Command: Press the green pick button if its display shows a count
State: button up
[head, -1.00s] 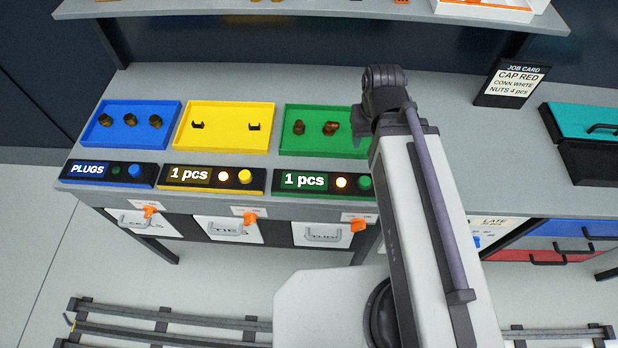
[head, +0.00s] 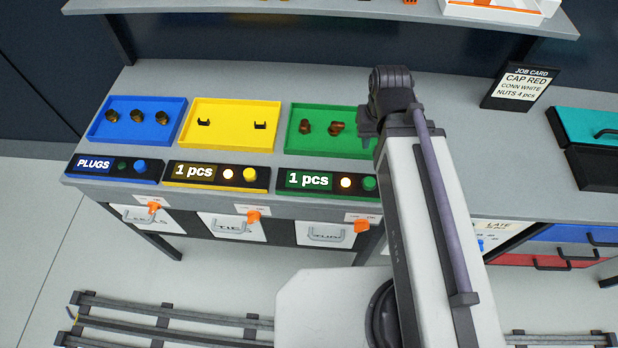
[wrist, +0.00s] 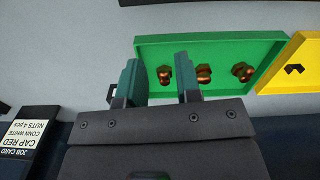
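The green tray's panel in the head view has a display (head: 308,180) reading "1 pcs", a lit lamp (head: 346,183) and a round green button (head: 369,184) at its right end, close beside my arm. The green tray (head: 290,130) behind it holds brass-coloured parts; the wrist view shows three of them in the tray (wrist: 220,92). My gripper (wrist: 156,62) is open and empty in the wrist view, with its fingertips over the tray's near end in that view. The button is not visible there. My arm hides the gripper in the head view.
A yellow tray (head: 232,140) with a "1 pcs" panel and a blue tray (head: 170,130) with a "PLUGS" panel stand to the left. A job card (head: 520,88) and a teal-lidded box (head: 590,132) are right. An overhead shelf (head: 330,8) crosses the top.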

grip_shut()
dwell(1.4)
